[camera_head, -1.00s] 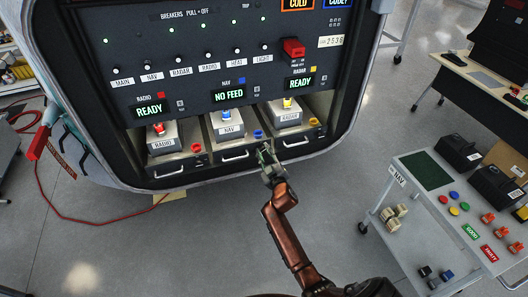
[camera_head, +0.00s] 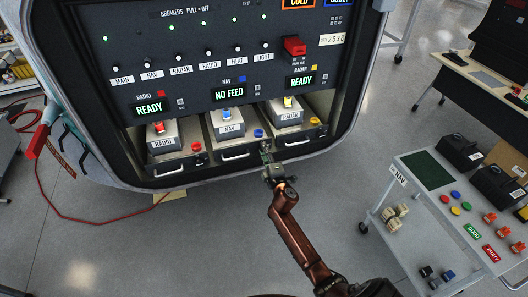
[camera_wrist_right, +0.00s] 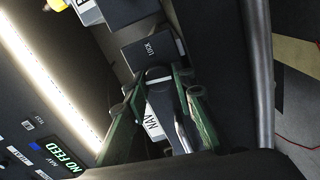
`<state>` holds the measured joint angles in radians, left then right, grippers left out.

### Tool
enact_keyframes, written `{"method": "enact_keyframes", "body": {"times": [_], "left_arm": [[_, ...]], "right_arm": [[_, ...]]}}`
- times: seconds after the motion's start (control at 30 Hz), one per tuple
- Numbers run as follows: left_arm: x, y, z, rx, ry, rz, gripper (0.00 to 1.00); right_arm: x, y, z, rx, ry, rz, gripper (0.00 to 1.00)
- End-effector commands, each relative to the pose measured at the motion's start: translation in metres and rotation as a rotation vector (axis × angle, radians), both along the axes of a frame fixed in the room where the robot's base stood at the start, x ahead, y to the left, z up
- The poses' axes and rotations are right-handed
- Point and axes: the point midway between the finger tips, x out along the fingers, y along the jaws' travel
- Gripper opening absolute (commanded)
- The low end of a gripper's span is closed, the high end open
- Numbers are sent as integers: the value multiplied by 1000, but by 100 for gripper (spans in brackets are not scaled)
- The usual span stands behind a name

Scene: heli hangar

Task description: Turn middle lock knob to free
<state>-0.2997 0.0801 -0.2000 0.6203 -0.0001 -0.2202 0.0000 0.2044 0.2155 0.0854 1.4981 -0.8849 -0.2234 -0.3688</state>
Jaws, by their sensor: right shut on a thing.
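The middle lock knob (camera_wrist_right: 158,74) is a dark rounded knob beside a plate marked LOCK (camera_wrist_right: 150,50), on the front of the middle NAV drawer. In the head view the knob is hidden behind my right gripper (camera_head: 266,156), which reaches the right end of that drawer's front (camera_head: 218,147). In the right wrist view, the green fingers of my right gripper (camera_wrist_right: 157,84) are closed around the knob, one on each side. The knob's exact pointer direction cannot be made out. My left gripper is not in view.
RADIO (camera_head: 163,143) and RADAR (camera_head: 290,117) modules flank the NAV module (camera_head: 228,128). A drawer handle (camera_head: 235,155) lies left of my gripper. The panel with breakers (camera_head: 205,65) overhangs the drawers. A cart (camera_head: 425,205) stands right; the floor between is clear.

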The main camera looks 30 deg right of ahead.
Motion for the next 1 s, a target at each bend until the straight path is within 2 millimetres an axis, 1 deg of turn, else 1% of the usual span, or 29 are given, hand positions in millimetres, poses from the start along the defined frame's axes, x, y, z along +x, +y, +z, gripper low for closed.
{"method": "enact_keyframes", "body": {"times": [0.1, 0.3, 0.83, 0.87, 1.0], "left_arm": [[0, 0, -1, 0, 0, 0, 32], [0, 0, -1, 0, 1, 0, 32], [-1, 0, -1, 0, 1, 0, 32], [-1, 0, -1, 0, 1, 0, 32], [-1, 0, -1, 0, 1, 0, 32]], "right_arm": [[0, 1, -1, -57, 15, 2, 0], [0, 2, -1, -115, 28, 3, 0], [0, 1, -1, -137, 34, 3, 0], [0, 1, -1, -137, 34, 3, 24], [0, 1, -1, -136, 33, 2, 34]]}}
